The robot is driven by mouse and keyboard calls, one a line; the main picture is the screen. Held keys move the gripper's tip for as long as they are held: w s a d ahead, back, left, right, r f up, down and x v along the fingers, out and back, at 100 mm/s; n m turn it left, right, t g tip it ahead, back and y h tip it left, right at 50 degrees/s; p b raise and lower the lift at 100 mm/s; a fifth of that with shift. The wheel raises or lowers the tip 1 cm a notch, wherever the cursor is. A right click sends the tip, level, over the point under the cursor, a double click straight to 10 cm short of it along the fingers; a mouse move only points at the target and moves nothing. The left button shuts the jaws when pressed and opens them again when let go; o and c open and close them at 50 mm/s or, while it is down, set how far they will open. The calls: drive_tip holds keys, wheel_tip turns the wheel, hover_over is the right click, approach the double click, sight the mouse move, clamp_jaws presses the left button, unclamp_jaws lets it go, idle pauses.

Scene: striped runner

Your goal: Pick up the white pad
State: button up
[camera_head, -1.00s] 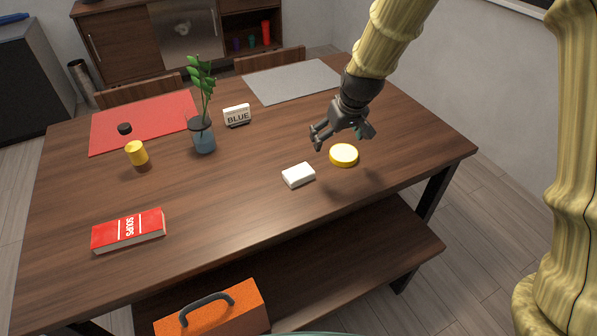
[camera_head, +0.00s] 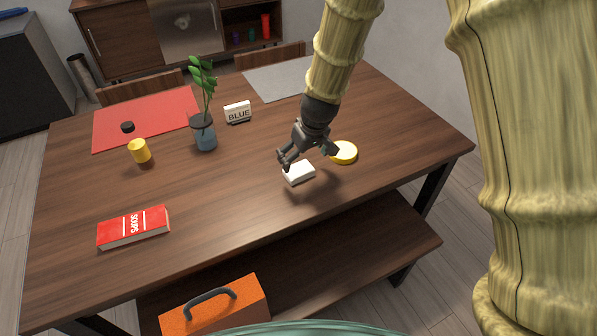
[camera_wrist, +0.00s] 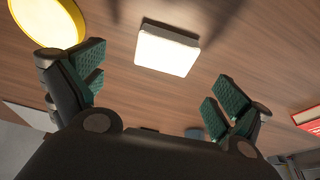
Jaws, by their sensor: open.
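The white pad (camera_head: 299,174) is a small white block lying flat on the wooden table, near its front edge. It also shows whole in the wrist view (camera_wrist: 167,50), beyond and between my fingertips. My gripper (camera_head: 306,158) is open and empty, just above and behind the pad in the head view, its fingers overlapping the pad's far edge there. In the wrist view my gripper (camera_wrist: 157,95) has its green-padded fingers wide apart, and they do not appear to touch the pad.
A round yellow disc (camera_head: 344,152) lies close to the right of the pad. The table (camera_head: 235,205) left of the pad is clear.

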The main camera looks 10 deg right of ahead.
sight(299, 169)
drive_tip(key=shift+s+p+x, duration=0.15)
drive_tip(key=shift+s+x, duration=0.05)
drive_tip(key=shift+x, duration=0.85)
drive_tip(key=shift+s+p+x, duration=0.15)
drive_tip(key=shift+s+x, duration=0.1)
drive_tip(key=shift+x, duration=0.8)
drive_tip(key=shift+w+a+f, duration=0.2)
drive_tip(key=shift+a+f, duration=0.05)
drive_tip(key=shift+f, duration=0.4)
drive_tip(key=c, duration=0.9)
